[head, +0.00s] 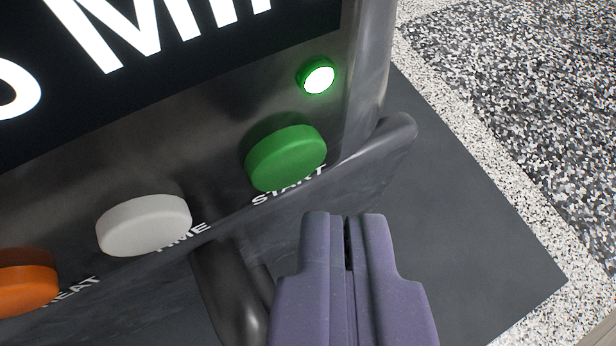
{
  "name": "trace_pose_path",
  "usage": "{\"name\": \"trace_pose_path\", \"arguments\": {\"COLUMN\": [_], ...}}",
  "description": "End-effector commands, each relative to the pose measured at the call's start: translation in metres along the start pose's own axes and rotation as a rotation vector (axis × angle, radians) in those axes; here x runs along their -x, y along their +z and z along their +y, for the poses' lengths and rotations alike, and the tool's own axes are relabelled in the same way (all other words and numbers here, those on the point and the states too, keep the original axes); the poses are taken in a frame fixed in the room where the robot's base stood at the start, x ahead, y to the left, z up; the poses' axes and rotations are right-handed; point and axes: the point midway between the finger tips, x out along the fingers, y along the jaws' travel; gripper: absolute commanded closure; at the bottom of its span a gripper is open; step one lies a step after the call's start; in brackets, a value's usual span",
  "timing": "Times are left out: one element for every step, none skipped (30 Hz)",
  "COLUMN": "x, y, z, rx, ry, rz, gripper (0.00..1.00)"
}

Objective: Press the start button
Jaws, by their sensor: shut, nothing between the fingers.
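The green start button (286,158) is a round raised knob on the dark front panel, with the white word START printed just below it. A small green lamp (317,77) above and right of it is lit bright white-green. My gripper (346,216) is purple, with its two fingers closed together and nothing between them. Its tips show below and slightly right of the start button, apart from it in the picture. The exact gap in depth is hard to tell.
A white TIME button (145,225) and an orange HEAT button (24,289) sit to the left on the panel. A black display (170,50) with white lettering is above. A dark mat (475,215) and speckled surface (520,75) lie to the right.

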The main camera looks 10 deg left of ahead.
Motion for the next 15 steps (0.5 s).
{"name": "trace_pose_path", "arguments": {"x": [0.001, 0.001, 0.001, 0.001, 0.001, 0.001, 0.001, 0.001, 0.001, 0.002, 0.003, 0.005, 0.007, 0.01, 0.013], "y": [0.0, 0.001, 0.001, 0.001, 0.001, 0.001, 0.001, 0.001, 0.001, 0.001, 0.002, 0.003, 0.004, 0.005, 0.007], "z": [0.0, 0.0, 0.0, 0.0, 0.0, 0.0, 0.0, 0.0, 0.001, 0.001, 0.002, 0.004, 0.005, 0.007, 0.009], "rx": [0.0, 0.0, 0.0, 0.0, 0.0, 0.0, 0.0, 0.0, 0.0, 0.0, 0.0, -0.001, 0.0, 0.0, -0.001], "ry": [0.0, 0.0, 0.0, 0.0, 0.0, 0.0, 0.0, 0.0, 0.0, 0.0, 0.0, 0.001, 0.001, 0.002, 0.002], "rz": [0.0, 0.0, 0.0, 0.0, 0.0, 0.0, 0.0, 0.0, 0.0, 0.0, -0.001, -0.001, -0.002, -0.002, -0.002], "gripper": [1.0, 1.0, 1.0, 1.0, 1.0, 1.0, 1.0, 1.0, 1.0, 1.0, 1.0, 1.0, 1.0, 1.0, 1.0]}}
